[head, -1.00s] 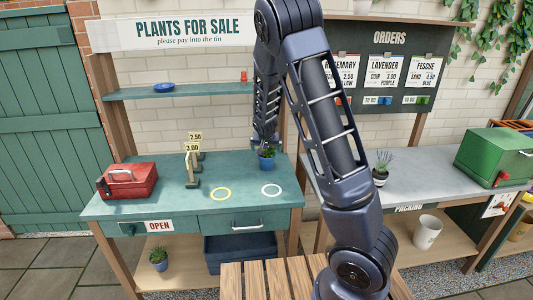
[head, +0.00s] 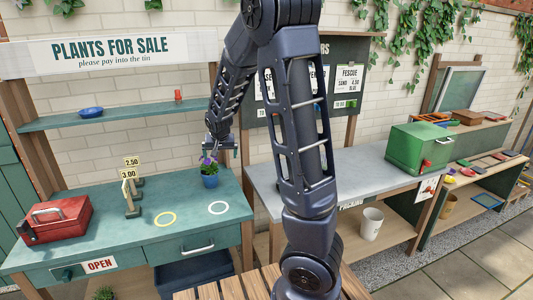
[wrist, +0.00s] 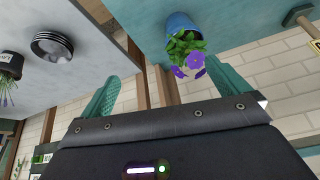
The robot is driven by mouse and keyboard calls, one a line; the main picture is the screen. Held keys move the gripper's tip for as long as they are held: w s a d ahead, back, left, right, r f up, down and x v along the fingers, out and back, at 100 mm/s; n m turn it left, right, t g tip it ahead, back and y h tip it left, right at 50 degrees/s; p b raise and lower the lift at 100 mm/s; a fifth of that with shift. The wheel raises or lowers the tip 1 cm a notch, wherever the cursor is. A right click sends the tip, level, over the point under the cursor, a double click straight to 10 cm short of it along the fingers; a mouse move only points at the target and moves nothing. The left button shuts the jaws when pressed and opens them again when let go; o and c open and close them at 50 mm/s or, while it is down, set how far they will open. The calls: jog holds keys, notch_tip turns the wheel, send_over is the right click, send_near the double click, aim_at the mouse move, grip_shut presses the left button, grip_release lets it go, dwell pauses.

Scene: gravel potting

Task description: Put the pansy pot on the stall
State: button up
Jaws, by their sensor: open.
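The pansy pot (head: 210,181) is small and blue with purple flowers. My gripper (head: 221,150) is open and empty, just above and slightly right of the flowers. In the wrist view, the two green fingers of my gripper (wrist: 170,88) are spread wide. The blue pot (wrist: 183,22) and its purple flowers show beyond the fingers, apart from them.
A grey bench (head: 350,165) with a green box (head: 420,146) stands to the right. In the wrist view, a potted plant (wrist: 10,65) and round dark dish (wrist: 52,46) show on it.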

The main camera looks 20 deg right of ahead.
jog(key=s+d+r, duration=0.3)
jog(key=s+r, duration=0.1)
jog(key=s, duration=0.7)
jog(key=s+d+r+n, duration=0.1)
jog(key=s+d+r, duration=0.3)
jog(key=s, duration=0.7)
jog(key=s+d+r+n, duration=0.1)
jog(key=s+d+r, duration=0.3)
jog(key=s, duration=0.7)
notch_tip(320, 180, up, 2)
jog(key=shift+r+g, duration=0.25)
jog(key=shift+g, duration=0.15)
